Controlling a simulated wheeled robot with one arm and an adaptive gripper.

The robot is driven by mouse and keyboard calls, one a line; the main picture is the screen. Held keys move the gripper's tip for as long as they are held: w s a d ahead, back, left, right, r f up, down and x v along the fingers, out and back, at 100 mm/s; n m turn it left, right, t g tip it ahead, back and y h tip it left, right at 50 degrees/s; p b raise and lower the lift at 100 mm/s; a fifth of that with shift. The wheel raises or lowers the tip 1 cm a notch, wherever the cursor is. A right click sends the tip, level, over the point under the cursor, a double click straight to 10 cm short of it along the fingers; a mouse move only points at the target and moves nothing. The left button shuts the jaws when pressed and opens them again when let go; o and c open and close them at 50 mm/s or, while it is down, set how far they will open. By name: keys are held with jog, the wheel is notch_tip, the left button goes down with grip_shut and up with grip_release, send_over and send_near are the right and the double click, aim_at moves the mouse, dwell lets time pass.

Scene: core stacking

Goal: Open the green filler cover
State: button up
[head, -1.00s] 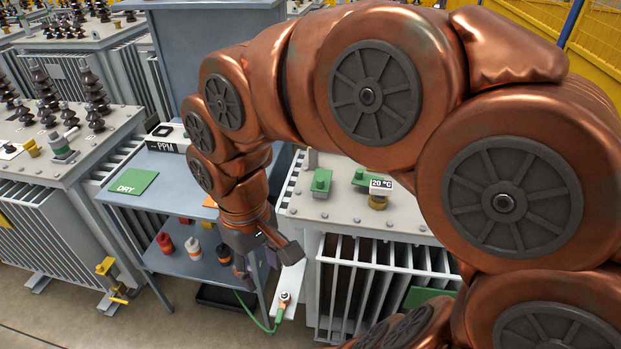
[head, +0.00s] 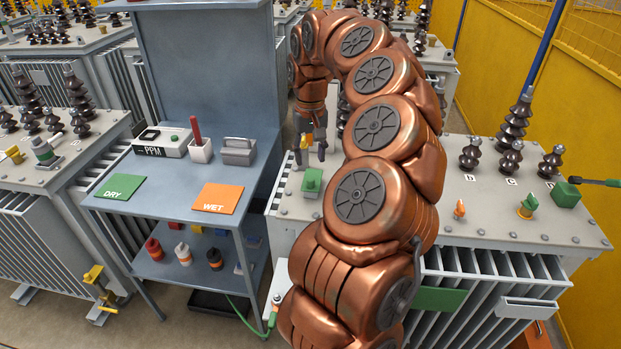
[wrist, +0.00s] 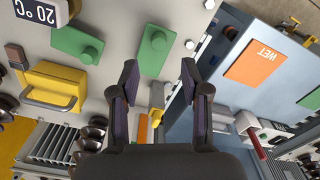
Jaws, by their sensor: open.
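Two green covers with round knobs show on the transformer's grey top in the wrist view: one (wrist: 78,46) at the upper left and one (wrist: 155,50) just beyond my fingertips. I cannot tell which is the filler cover. In the head view one green cover (head: 311,182) stands near the top's left edge; my arm hides the area to its right. My gripper (wrist: 159,78) is open and empty, its fingers apart. In the head view my gripper (head: 313,157) hangs behind the visible green cover.
A yellow box with a handle (wrist: 55,82) and a 20 °C display (wrist: 38,12) stand on the transformer. The blue-grey bench (head: 168,196) with an orange WET mat (head: 217,197) adjoins the transformer.

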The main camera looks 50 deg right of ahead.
aim_at(310, 179)
jog(key=shift+d+f, duration=0.15)
jog(key=shift+f, duration=0.45)
jog(key=shift+f+p, duration=0.75)
jog(key=shift+f, duration=2.5)
grip_shut()
